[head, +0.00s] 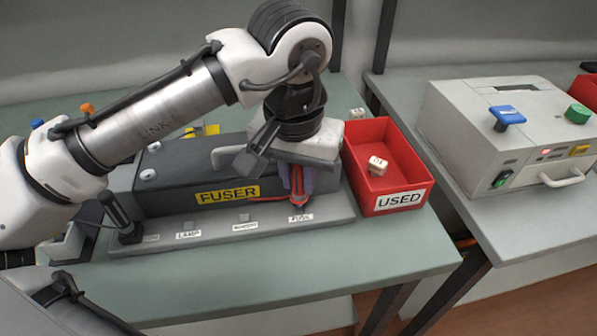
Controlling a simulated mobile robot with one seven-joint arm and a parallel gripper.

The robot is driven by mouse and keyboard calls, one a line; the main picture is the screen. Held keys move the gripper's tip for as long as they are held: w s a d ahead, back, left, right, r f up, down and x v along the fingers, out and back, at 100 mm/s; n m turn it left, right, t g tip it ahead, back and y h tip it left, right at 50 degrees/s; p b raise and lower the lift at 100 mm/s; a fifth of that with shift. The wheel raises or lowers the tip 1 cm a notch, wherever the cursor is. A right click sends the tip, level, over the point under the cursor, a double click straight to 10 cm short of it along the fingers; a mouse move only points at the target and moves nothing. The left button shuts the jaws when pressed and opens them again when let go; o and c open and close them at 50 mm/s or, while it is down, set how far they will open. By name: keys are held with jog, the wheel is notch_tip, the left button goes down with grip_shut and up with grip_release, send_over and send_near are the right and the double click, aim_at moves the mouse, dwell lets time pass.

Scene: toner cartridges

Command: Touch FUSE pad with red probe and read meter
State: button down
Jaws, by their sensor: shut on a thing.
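My gripper (297,185) points down at the front right of the fuser unit (165,195), shut on the red probe (297,178). The probe's lower end is at or just above the FUSE pad, next to the FUSE label (300,217); I cannot tell whether they touch. A red lead runs left from the probe along the fuser's front. A black probe-like piece (122,215) stands at the left end of the grey pad strip (270,232). A yellow object (206,130), partly hidden behind the fuser, may be the meter; no reading shows.
A red USED bin (405,197) with a small white block (377,165) inside stands close to the right of my gripper. A grey machine (520,130) sits on the separate right table. The table front (290,262) is clear.

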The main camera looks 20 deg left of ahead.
jog(key=shift+f, duration=0.6)
dwell(1.3)
notch_tip(320, 180, up, 7)
jog(key=p, duration=0.7)
jog(key=shift+r, duration=0.1)
dwell(0.6)
